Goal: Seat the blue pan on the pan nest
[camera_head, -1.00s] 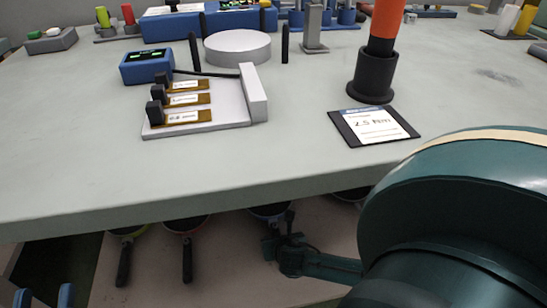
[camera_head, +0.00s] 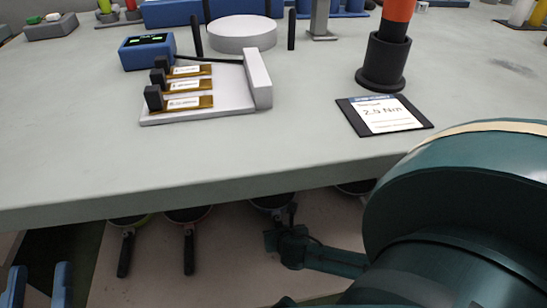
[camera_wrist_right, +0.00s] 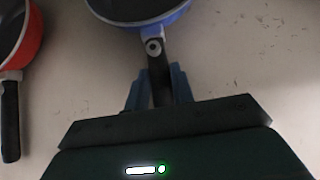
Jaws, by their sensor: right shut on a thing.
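The blue pan (camera_wrist_right: 140,12) shows at the top of the right wrist view, with a dark inside and a black handle; part of it is cut off. In the head view it is a small dark shape (camera_head: 270,203), mostly hidden under the table edge. My right gripper (camera_wrist_right: 158,82) is shut on its handle; it also shows in the head view (camera_head: 284,226). The pan nest, a pale round disc (camera_head: 242,34) with black posts around it, stands empty on the table. My left gripper (camera_head: 40,270) is open and empty at the lower left.
The table edge (camera_head: 200,200) overhangs the pans. A red pan (camera_wrist_right: 22,40) and other pans lie beside the blue one. A fixture (camera_head: 225,104), blue box (camera_head: 147,51), dark cylinder (camera_head: 384,62) and label card (camera_head: 386,115) stand on the table.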

